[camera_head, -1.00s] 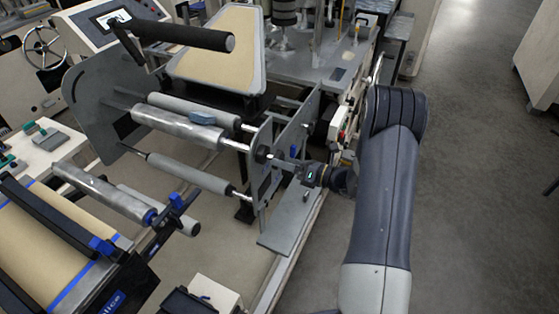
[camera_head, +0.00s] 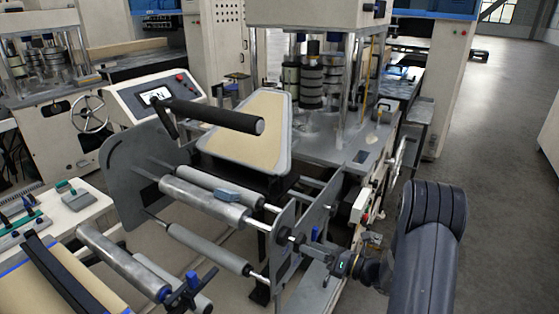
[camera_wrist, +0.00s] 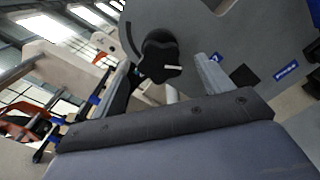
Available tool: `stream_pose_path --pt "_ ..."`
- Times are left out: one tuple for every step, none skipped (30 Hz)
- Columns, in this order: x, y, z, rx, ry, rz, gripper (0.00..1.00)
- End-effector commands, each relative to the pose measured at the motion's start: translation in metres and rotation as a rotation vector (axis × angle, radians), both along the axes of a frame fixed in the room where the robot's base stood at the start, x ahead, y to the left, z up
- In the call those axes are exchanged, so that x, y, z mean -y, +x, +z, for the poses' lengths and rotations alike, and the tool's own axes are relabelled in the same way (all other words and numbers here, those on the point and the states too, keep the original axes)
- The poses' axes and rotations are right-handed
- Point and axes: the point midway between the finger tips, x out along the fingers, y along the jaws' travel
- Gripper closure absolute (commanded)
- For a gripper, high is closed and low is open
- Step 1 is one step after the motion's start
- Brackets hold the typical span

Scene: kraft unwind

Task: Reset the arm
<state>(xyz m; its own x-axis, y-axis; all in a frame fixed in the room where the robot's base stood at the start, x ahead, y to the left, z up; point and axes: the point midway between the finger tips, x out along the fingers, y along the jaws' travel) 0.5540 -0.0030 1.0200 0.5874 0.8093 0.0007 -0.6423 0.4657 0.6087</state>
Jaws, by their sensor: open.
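My gripper (camera_head: 304,243) is open beside the grey side plate (camera_head: 322,205) of the unwind stand, reached from the right by my arm. In the wrist view its two fingers (camera_wrist: 165,82) stand apart, with a black lobed knob (camera_wrist: 160,52) beyond and between them. The knob sits on a grey plate (camera_wrist: 225,40). I cannot tell whether the fingers touch the knob. Nothing is seen held. In the head view the knob (camera_head: 283,234) shows small at the end of a roller shaft.
Grey rollers (camera_head: 205,202) run left from the side plate. A black bar (camera_head: 215,115) juts out above them, near a tan panel (camera_head: 250,125). Open floor (camera_head: 490,150) is on the right.

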Motion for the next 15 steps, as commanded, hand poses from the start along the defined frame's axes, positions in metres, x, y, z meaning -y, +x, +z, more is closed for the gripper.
stream_pose_path --pt "-0.009 0.005 0.000 0.000 -0.001 0.004 0.25" --pt "-0.014 0.009 0.000 0.000 -0.002 0.005 0.25" --pt "-0.020 0.013 0.000 0.000 -0.001 0.006 0.25" --pt "-0.025 0.017 0.000 0.000 0.000 0.005 0.25" --pt "-0.030 0.020 0.000 0.000 -0.001 0.006 0.25" --pt "-0.036 0.024 0.000 0.000 0.000 0.004 0.25" --pt "-0.040 0.028 0.000 0.000 -0.001 0.004 0.25" --pt "-0.044 0.030 0.000 0.001 -0.002 0.004 0.25" --pt "-0.040 0.029 -0.003 0.033 -0.024 0.000 0.25" --pt "-0.040 0.029 -0.003 0.053 -0.038 0.000 0.25" --pt "-0.040 0.029 -0.003 0.070 -0.051 0.000 0.25" --pt "-0.039 0.029 -0.003 0.090 -0.065 0.000 0.25" --pt "-0.040 0.029 -0.002 0.104 -0.076 0.000 0.25" --pt "-0.039 0.029 -0.002 0.116 -0.084 0.000 0.25" --pt "-0.039 0.029 -0.002 0.129 -0.094 0.000 0.25"
